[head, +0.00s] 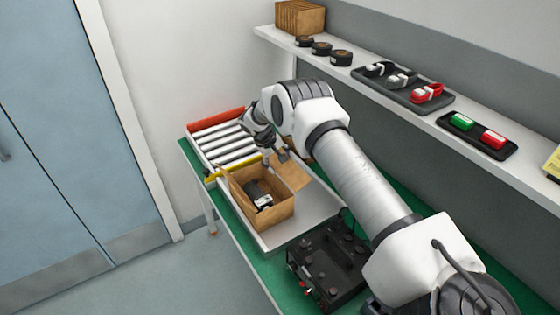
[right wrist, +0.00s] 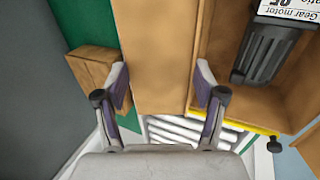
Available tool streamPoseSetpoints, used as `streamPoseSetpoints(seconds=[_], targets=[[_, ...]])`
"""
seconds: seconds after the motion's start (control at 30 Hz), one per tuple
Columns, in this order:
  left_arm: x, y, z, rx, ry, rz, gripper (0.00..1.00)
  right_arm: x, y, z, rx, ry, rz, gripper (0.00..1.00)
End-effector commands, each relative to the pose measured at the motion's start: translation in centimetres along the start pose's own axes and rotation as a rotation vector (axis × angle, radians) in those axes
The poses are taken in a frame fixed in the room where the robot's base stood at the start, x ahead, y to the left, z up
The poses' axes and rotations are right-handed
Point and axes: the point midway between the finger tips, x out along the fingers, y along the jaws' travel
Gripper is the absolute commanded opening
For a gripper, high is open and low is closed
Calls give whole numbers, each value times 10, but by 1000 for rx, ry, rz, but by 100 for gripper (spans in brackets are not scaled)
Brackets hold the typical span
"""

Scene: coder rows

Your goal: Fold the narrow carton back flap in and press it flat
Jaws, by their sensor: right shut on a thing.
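The open brown carton (head: 276,216) stands on the light tray-like bed on the green bench. A dark gear motor with a white label (head: 258,195) lies inside; it also shows in the right wrist view (right wrist: 268,48). The carton's back flap (head: 291,174) sticks outward from the far side and is not folded in. My right gripper (head: 279,157) is at that flap. In the right wrist view, the gripper (right wrist: 162,88) has one finger on each side of the flap (right wrist: 155,50), shut on it. My left gripper is in neither view.
Rollers (head: 224,145) with a red end stop (head: 215,119) lie beyond the carton, a yellow bar (head: 212,178) beside it. A black device (head: 328,265) stands nearer on the bench. A shelf (head: 400,88) with trays runs along the wall. A brown block (right wrist: 92,68) is left of the flap.

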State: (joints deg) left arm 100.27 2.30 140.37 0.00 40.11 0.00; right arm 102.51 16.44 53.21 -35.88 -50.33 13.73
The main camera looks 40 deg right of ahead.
Motion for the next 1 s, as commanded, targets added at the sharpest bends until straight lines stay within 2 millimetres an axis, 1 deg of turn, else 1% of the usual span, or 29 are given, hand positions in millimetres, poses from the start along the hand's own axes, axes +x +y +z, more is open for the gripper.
streamPoseSetpoints(seconds=[0.17,0.4,0.6,0.8,1.0], targets=[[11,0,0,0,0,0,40,0,-6,1,-6,-3,126,35],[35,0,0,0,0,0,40,-3,-12,1,-5,-2,304,35],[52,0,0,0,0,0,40,-6,-16,1,-3,-1,414,35],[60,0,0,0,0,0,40,-10,-16,1,-2,-2,473,35],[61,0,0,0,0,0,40,-12,-15,1,-1,-2,487,35]])
